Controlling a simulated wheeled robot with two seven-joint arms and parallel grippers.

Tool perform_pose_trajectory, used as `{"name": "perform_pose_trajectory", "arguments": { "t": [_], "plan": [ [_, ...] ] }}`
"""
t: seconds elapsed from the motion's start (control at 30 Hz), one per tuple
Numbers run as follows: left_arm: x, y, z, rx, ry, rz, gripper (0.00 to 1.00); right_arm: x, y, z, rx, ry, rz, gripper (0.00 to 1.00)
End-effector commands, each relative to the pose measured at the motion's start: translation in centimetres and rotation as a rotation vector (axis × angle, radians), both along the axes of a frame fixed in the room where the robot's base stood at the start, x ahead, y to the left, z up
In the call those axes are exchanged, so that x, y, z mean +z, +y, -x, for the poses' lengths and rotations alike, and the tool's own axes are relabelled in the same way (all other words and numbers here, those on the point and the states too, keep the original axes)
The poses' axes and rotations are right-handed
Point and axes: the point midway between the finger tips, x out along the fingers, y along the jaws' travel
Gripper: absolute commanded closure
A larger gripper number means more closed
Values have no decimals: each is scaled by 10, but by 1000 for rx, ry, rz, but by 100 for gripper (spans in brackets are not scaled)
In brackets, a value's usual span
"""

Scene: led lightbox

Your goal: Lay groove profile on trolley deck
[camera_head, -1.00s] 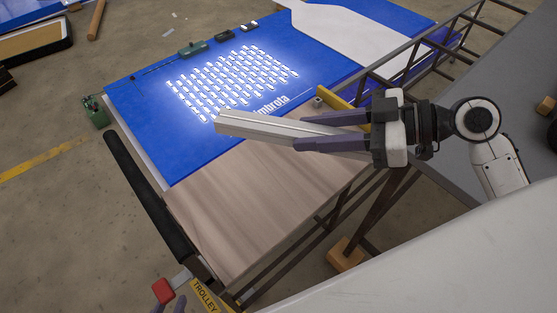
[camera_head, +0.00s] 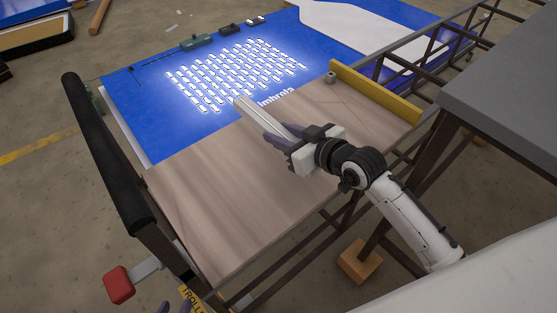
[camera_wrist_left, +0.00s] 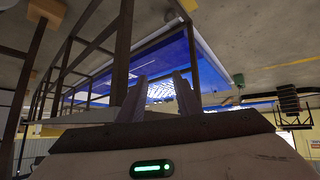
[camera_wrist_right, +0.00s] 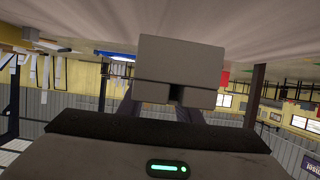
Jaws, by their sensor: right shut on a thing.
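The groove profile (camera_head: 262,118) is a pale straight bar. My right gripper (camera_head: 268,130) is shut on it and holds it over the trolley deck (camera_head: 210,200), a wood-grain board. The profile slants toward the blue panel's edge; I cannot tell whether it touches the deck. In the right wrist view the profile's grey end face, with a slot (camera_wrist_right: 180,68), fills the space between the fingers. My left gripper barely shows at the bottom of the head view, near the trolley's label. In the left wrist view its fingers (camera_wrist_left: 160,88) stand apart with nothing between them.
A blue panel (camera_head: 150,100) with glowing LED rows adjoins the deck. A yellow strip (camera_head: 375,92) edges the deck's right side, near a small grey cylinder (camera_head: 331,78). The black handle (camera_head: 105,155) stands left. A grey table (camera_head: 510,110) lies right. The deck's front half is bare.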

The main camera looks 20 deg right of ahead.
Motion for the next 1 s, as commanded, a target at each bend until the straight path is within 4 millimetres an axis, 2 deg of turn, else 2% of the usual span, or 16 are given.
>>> {"name": "perform_pose_trajectory", "arguments": {
  "t": [0.03, 0.1, 0.33, 0.53, 0.93, 0.97, 1.0],
  "plan": [
    [-3, 0, -1, 2, -5, 4, 69, -13, 0, 0, 0, 0, -1, 100],
    [-4, -1, -2, 4, -10, 9, 69, -23, 0, 0, -1, -1, -2, 100],
    [-3, -2, -1, 9, -17, 19, 69, -41, 0, 0, 1, -2, -1, 100],
    [-12, -3, 2, 14, -13, 28, 69, -70, 0, 1, 0, -1, 0, 100],
    [-9, -4, 2, 18, -17, 36, 69, -75, 0, 0, 0, -3, 0, 100],
    [-8, -4, 2, 19, -17, 37, 69, -75, 0, 1, 0, 1, 1, 64],
    [-8, -4, 2, 19, -18, 37, 69, -75, 0, 1, 0, 1, 1, 57]
  ]
}}
